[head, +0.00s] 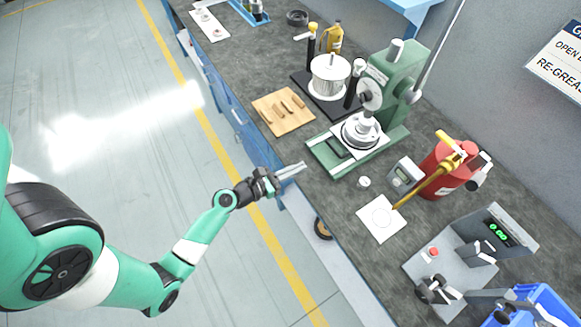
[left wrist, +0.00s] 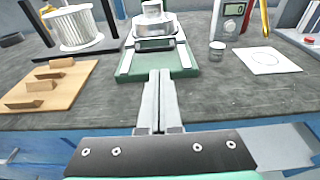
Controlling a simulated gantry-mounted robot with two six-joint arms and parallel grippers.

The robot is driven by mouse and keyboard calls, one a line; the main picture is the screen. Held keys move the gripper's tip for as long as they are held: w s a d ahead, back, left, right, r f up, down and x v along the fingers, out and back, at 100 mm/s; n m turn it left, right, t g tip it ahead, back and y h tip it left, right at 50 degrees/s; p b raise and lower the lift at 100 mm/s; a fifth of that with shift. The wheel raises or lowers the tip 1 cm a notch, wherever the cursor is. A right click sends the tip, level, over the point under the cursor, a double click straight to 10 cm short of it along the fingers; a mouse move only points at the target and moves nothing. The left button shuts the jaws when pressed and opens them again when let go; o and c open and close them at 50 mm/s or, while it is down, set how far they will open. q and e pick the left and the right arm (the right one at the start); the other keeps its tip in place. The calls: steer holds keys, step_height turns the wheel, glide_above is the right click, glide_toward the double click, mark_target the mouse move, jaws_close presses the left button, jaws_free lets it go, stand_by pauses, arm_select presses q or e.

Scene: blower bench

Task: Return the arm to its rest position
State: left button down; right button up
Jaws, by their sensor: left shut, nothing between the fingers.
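My left gripper (head: 291,170) is at the front edge of the dark bench, its arm reaching in from the left. Its fingers are shut with nothing between them. In the left wrist view the closed fingers (left wrist: 159,100) point toward the green-based press (left wrist: 155,62), apart from it.
Near the gripper are a wooden board with pieces (head: 266,121), the green press (head: 322,158), a small cup (head: 364,182) and a white sheet (head: 366,228). A red canister (head: 436,182) stands behind. Open floor (head: 90,130) lies to the left.

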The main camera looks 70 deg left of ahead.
arm_select(q)
steer(key=shift+v, duration=1.15)
